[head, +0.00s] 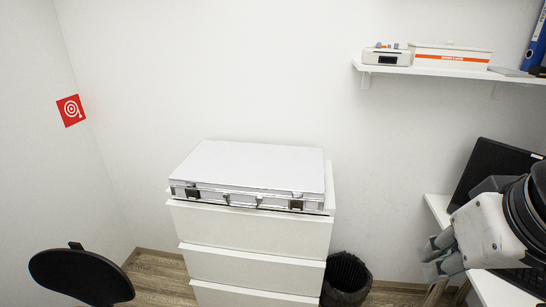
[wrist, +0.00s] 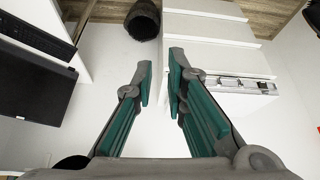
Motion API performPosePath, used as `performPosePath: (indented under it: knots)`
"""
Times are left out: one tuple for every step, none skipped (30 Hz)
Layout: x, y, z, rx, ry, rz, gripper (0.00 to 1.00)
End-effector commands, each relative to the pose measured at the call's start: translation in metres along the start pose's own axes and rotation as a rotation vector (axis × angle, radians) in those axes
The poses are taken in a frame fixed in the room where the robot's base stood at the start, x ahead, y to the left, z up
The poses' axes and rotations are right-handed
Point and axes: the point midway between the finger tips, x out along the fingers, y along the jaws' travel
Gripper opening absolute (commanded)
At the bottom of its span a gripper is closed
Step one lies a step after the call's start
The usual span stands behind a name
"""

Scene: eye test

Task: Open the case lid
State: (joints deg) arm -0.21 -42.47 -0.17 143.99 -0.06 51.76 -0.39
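A white case (head: 250,165) with metal edges lies flat on top of a white drawer unit (head: 250,225). Its lid is shut. Two dark latches and a handle show on its front side. In the wrist view the latch side of the case (wrist: 238,86) shows beyond the right finger, and part of the case is hidden behind that finger. My gripper (wrist: 160,80) is open with nothing between its fingers. In the head view my gripper (head: 436,258) is at the right, near the desk and well apart from the case.
A dark bin (head: 346,275) stands right of the drawers. A black chair (head: 80,275) is at the lower left. A wall shelf (head: 440,71) holds boxes. The space above the case is clear.

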Motion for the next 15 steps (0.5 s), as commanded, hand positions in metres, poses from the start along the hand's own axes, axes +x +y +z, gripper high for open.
performPosePath:
  knots:
    - [0.005, -0.003, -0.005, -0.011, 0.0, -0.013, 0.15]
    - [0.008, -0.006, -0.009, -0.019, 0.004, -0.023, 0.15]
    - [0.015, -0.01, -0.017, -0.032, 0.01, -0.041, 0.15]
    - [0.02, -0.014, -0.024, -0.046, 0.016, -0.055, 0.15]
    - [0.027, -0.019, -0.031, -0.059, 0.024, -0.072, 0.15]
    - [0.037, -0.026, -0.043, -0.08, 0.037, -0.094, 0.15]
    - [0.046, -0.032, -0.052, -0.096, 0.047, -0.111, 0.15]
    - [0.054, -0.037, -0.061, -0.11, 0.059, -0.125, 0.15]
    - [0.067, -0.045, -0.072, -0.129, 0.074, -0.143, 0.15]
    - [0.076, -0.051, -0.08, -0.143, 0.087, -0.153, 0.15]
    - [0.085, -0.057, -0.088, -0.156, 0.098, -0.162, 0.15]
    - [0.098, -0.064, -0.098, -0.173, 0.114, -0.171, 0.15]
    - [0.108, -0.069, -0.104, -0.185, 0.125, -0.175, 0.15]
    - [0.118, -0.075, -0.111, -0.198, 0.137, -0.177, 0.15]
    - [0.131, -0.082, -0.119, -0.215, 0.153, -0.177, 0.15]
